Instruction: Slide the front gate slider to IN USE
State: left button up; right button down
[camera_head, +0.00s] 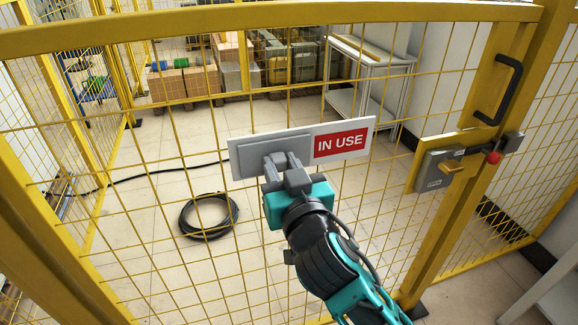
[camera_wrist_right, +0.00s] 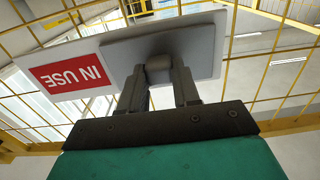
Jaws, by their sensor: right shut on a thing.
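The sign plate (camera_head: 302,135) hangs on the yellow mesh gate, slightly tilted. Its grey slider (camera_head: 250,148) covers the left part, and the red IN USE label (camera_head: 339,143) shows on the right. My right gripper (camera_head: 283,161) is at the slider, shut on its knob. In the right wrist view the knob (camera_wrist_right: 159,68) sits between the two fingers, in front of the slider (camera_wrist_right: 203,45), with the red label (camera_wrist_right: 70,75) uncovered at the left. My left gripper is not in view.
A lock box (camera_head: 440,170) with a red knob and a black handle (camera_head: 499,90) are on the gate's right post. Behind the mesh are a coiled black cable (camera_head: 208,216), cardboard boxes (camera_head: 186,84) and a white shelf cart (camera_head: 368,75).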

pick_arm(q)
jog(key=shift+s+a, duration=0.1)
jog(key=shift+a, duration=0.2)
pick_arm(e)
jog(key=shift+s+a, duration=0.25)
jog(key=shift+a, duration=0.4)
jog(key=c, duration=0.8)
grip_release()
